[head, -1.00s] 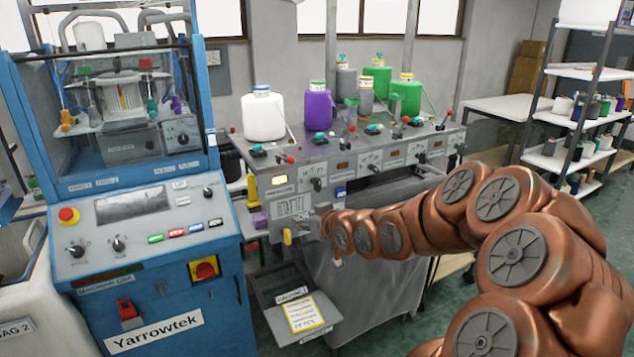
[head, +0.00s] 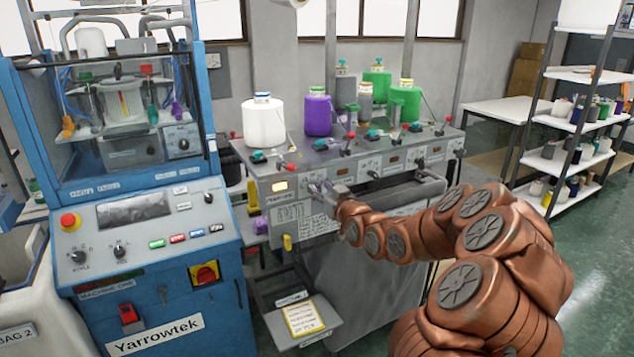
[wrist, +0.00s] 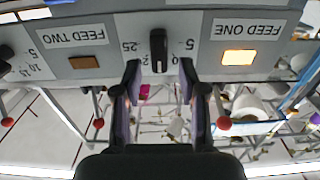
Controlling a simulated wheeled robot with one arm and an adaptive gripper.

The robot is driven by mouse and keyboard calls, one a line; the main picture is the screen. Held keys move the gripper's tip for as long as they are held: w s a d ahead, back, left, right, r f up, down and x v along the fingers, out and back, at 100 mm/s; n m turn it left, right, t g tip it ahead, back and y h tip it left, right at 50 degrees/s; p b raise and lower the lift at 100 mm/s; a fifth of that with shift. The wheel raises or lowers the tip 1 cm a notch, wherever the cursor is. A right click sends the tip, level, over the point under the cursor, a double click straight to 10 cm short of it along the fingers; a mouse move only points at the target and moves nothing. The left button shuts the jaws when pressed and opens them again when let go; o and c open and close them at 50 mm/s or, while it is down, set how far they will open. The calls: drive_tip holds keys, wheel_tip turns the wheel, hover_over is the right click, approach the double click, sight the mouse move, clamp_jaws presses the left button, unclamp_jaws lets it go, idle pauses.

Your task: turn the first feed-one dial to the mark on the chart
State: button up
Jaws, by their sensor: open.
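The feed-one dial (wrist: 158,44) is a black knob on the grey panel in the wrist view, beside the "FEED ONE" label (wrist: 249,28) and a lit orange lamp (wrist: 240,57). Its bar stands upright in the picture, between scale numbers 5 and 25. My gripper (wrist: 160,72) is open, its fingers either side of the knob's lower end; I cannot tell whether they touch it. In the head view my gripper (head: 318,188) is at the panel and hides the dial. A yellow-bordered printed card (head: 305,317) lies on a low tray; its text is too small to read.
The blue Yarrowtek machine (head: 160,270) stands left of the panel. White (head: 263,122) and purple (head: 318,117) cones stand on the ledge above, with several red-knobbed levers. A dark "FEED TWO" lamp (wrist: 84,62) is nearby. Shelves (head: 565,125) stand at the right.

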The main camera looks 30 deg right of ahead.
drive_tip(key=shift+w+d+p, duration=0.1)
drive_tip(key=shift+w+p, duration=0.2)
drive_tip(key=shift+w, duration=0.85)
drive_tip(key=shift+c, duration=0.4)
clamp_jaws()
